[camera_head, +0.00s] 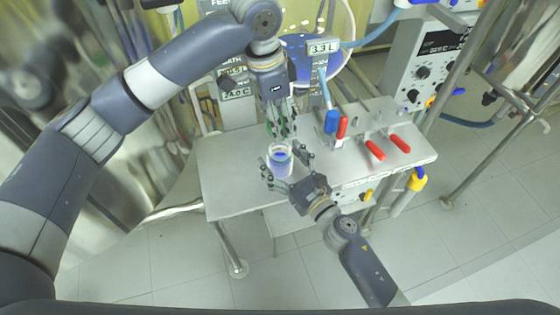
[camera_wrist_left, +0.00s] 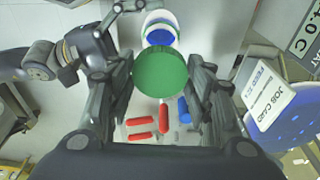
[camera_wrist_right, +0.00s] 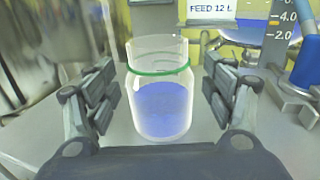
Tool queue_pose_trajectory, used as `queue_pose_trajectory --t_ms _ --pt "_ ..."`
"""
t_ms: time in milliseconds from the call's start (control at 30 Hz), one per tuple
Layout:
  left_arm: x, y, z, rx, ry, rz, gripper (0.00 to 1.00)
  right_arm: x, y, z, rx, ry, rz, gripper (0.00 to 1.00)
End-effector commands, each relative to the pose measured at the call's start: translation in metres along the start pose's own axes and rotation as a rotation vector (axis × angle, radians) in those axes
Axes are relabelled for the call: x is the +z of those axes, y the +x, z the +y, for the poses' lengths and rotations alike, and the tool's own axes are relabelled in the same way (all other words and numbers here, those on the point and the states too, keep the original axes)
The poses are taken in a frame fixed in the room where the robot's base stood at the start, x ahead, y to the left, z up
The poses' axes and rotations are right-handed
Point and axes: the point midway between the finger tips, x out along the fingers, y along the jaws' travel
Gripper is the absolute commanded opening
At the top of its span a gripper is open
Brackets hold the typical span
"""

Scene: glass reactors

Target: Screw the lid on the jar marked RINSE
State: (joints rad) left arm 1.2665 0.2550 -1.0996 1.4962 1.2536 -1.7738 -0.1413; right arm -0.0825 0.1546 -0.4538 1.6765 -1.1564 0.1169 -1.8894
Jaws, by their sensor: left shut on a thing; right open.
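A clear glass jar (camera_head: 280,161) with blue contents stands upright and uncovered on the metal bench. In the right wrist view the jar (camera_wrist_right: 162,105) has a green ring around its neck; no RINSE marking is readable. My left gripper (camera_head: 282,134) is above the jar, pointing down. In the left wrist view it is shut on a round green lid (camera_wrist_left: 161,73), and the jar (camera_wrist_left: 160,34) shows beyond it. My right gripper (camera_head: 286,168) is open at the jar, with a finger on each side; gaps show between fingers and glass in the right wrist view.
The metal bench (camera_head: 225,180) has free room left of the jar.

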Motion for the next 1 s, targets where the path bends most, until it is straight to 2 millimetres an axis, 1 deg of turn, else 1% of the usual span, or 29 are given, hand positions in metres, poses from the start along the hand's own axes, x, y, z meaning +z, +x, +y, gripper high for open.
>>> queue_pose_trajectory --t_ms 133,167,200,267,300,367,400,433,467,567,633,900,1000 --pt "0.0 0.0 0.0 0.0 0.0 0.0 0.38 0.0 0.0 0.0 0.0 0.0 0.0 0.76" --pt "0.0 0.0 0.0 0.0 0.0 0.0 0.38 0.0 0.0 0.0 0.0 0.0 0.0 0.74" --pt "0.0 0.0 0.0 0.0 0.0 0.0 0.38 0.0 0.0 0.0 0.0 0.0 0.0 0.65" --pt "0.0 0.0 0.0 0.0 0.0 0.0 0.38 0.0 0.0 0.0 0.0 0.0 -0.001 0.51" --pt "0.0 0.0 0.0 0.0 0.0 0.0 0.38 0.0 0.0 0.0 0.0 0.0 -0.001 0.42" --pt "0.0 0.0 0.0 0.0 0.0 0.0 0.38 0.0 0.0 0.0 0.0 0.0 -0.001 0.29" --pt "0.0 0.0 0.0 0.0 0.0 0.0 0.38 0.0 0.0 0.0 0.0 0.0 -0.001 0.2" --pt "0.0 0.0 0.0 0.0 0.0 0.0 0.38 0.0 0.0 0.0 0.0 0.0 -0.001 0.13" --pt "0.0 0.0 0.0 0.0 0.0 0.0 0.38 0.0 0.0 0.0 0.0 0.0 -0.001 0.09" --pt "0.0 0.002 0.0 0.001 0.0 0.0 0.38 0.0 0.0 0.0 0.0 0.0 0.0 0.09" --pt "0.002 0.008 0.0 0.003 -0.001 -0.001 0.38 0.0 0.0 0.0 0.0 0.0 -0.001 0.09" --pt "0.008 0.045 0.0 0.003 -0.001 0.0 0.38 0.0 0.0 0.0 0.0 0.0 -0.001 0.09" --pt "0.008 0.049 -0.001 0.001 0.0 0.002 0.38 0.0 0.0 0.0 0.0 0.0 0.0 0.09"
